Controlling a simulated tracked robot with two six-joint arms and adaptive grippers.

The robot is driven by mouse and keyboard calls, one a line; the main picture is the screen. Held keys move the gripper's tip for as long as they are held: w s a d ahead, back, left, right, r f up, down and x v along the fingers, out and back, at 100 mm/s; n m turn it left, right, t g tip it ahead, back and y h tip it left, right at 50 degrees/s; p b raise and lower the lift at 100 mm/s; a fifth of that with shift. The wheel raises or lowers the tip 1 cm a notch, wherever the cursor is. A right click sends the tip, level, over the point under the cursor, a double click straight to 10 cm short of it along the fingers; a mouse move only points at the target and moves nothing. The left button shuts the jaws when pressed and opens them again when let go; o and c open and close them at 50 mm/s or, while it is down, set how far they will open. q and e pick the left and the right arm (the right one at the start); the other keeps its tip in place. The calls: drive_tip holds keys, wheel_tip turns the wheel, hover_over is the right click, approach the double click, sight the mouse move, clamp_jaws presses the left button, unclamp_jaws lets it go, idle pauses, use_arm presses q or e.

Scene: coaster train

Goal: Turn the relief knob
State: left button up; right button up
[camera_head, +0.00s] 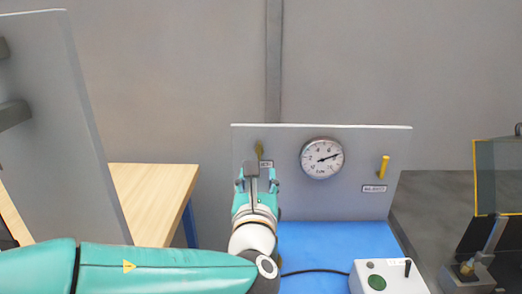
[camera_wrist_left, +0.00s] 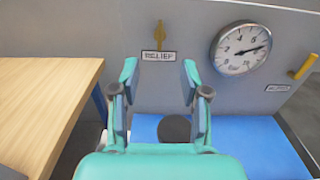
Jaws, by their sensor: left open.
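The relief knob is a small yellow-brown handle (camera_wrist_left: 159,36) standing upright on a grey panel (camera_wrist_left: 195,15), just above a RELIEF label (camera_wrist_left: 158,56). In the head view the knob (camera_head: 259,149) is partly hidden behind my left gripper (camera_head: 257,179). My left gripper is open and empty, its fingers pointing at the panel. In the left wrist view the fingertips (camera_wrist_left: 160,78) are spread below and either side of the knob and label, with the knob centred between them and apart from them. My right gripper is not in view.
A round gauge (camera_head: 322,158) sits right of the knob, then a yellow handle (camera_head: 384,166) over a label. A white box (camera_head: 390,279) with a green button stands on the blue surface (camera_head: 335,240). A wooden table (camera_head: 155,195) is at left.

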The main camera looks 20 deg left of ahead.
sight(260, 151)
use_arm(q)
drive_tip(key=p+x, duration=0.2)
drive_tip(key=x, duration=0.9)
drive_tip(key=shift+w+a+f, duration=0.1)
drive_tip(key=shift+w, duration=0.1)
clamp_jaws()
